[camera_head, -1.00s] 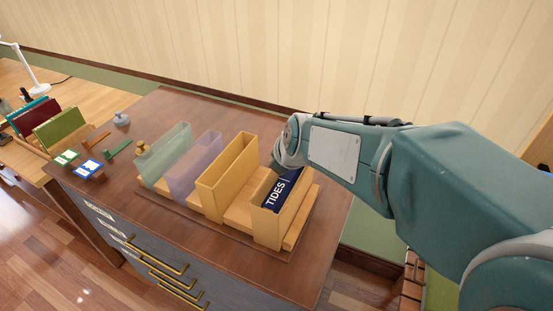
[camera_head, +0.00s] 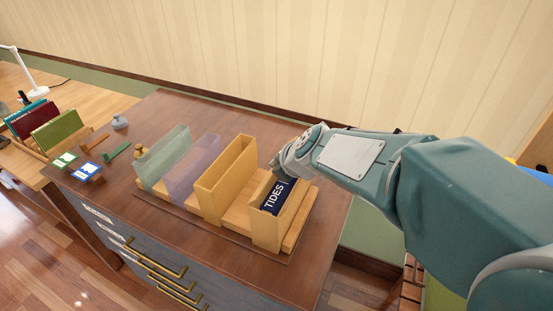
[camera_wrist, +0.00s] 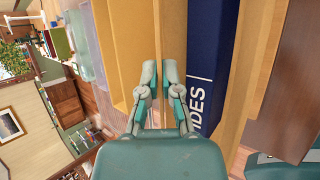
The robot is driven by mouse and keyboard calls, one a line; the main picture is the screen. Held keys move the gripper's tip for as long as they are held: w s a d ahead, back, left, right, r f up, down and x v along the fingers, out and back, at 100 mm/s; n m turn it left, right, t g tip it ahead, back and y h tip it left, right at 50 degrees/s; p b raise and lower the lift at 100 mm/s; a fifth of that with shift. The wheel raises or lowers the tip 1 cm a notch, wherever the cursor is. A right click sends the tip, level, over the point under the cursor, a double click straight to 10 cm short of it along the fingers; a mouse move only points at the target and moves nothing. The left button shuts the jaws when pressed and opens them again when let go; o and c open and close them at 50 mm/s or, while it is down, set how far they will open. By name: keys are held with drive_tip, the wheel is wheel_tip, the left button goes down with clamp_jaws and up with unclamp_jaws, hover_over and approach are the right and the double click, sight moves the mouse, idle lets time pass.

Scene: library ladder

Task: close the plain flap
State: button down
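A wooden rack (camera_head: 238,214) stands on the dark brown desk. It has a tall plain wood holder (camera_head: 226,180) and, to its right, a lower wood holder (camera_head: 264,232) with a dark blue book marked TIDES (camera_head: 274,196). No panel is marked as the plain flap; I cannot tell which one it is. My gripper (camera_wrist: 160,72) is at the book's holder, with its fingertips close together and a narrow gap between them. In the wrist view they lie over plain wood panels (camera_wrist: 172,28), left of the blue book (camera_wrist: 208,60). Contact cannot be told.
A green translucent holder (camera_head: 163,160) and a purple one (camera_head: 193,168) stand left of the wood holders. Small stamps and label blocks (camera_head: 86,170) lie at the desk's left. Books (camera_head: 60,132) stand on a side table. The desk's back is clear.

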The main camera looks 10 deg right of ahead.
drive_tip(key=shift+s+f, duration=0.15)
drive_tip(key=shift+f, duration=0.05)
drive_tip(key=c, duration=0.9)
unclamp_jaws()
drive_tip(key=shift+o, duration=0.3)
drive_tip(key=shift+a, duration=0.1)
drive_tip(key=shift+r, duration=0.1)
drive_tip(key=shift+r, duration=0.1)
drive_tip(key=v, duration=1.1)
drive_tip(key=shift+s+r, duration=0.2)
